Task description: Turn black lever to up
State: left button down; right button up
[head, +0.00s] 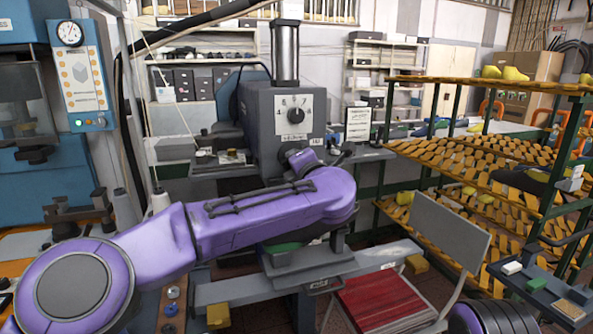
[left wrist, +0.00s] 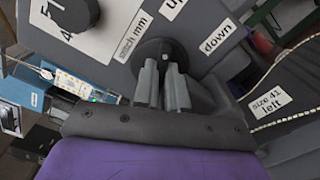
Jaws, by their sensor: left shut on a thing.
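The black lever (left wrist: 151,51) is on the grey machine face in the left wrist view. A white "up" label (left wrist: 174,6) is above it and a "down" label (left wrist: 217,37) lies to its upper right. My left gripper (left wrist: 164,72) is shut on the lever, with its two grey fingers on either side of it. The part between the fingers is mostly hidden. In the head view my purple left arm reaches from the left to the front of the grey machine (head: 262,112), and its fingers cannot be made out. My right gripper is not in view.
A black dial (head: 297,115) with a number plate is on the machine. A dark item labelled "size 41 left" (left wrist: 267,102) is close on the right in the wrist view. A rack of shoe lasts (head: 480,160) stands right, with a red-seated chair (head: 375,302) before it.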

pick_arm(q)
jog(key=shift+f+n+b, duration=0.15)
jog(key=shift+n+b, duration=0.45)
jog(key=shift+n, duration=0.3)
jog(key=c, duration=1.2)
grip_release()
jog(key=shift+s, duration=0.15)
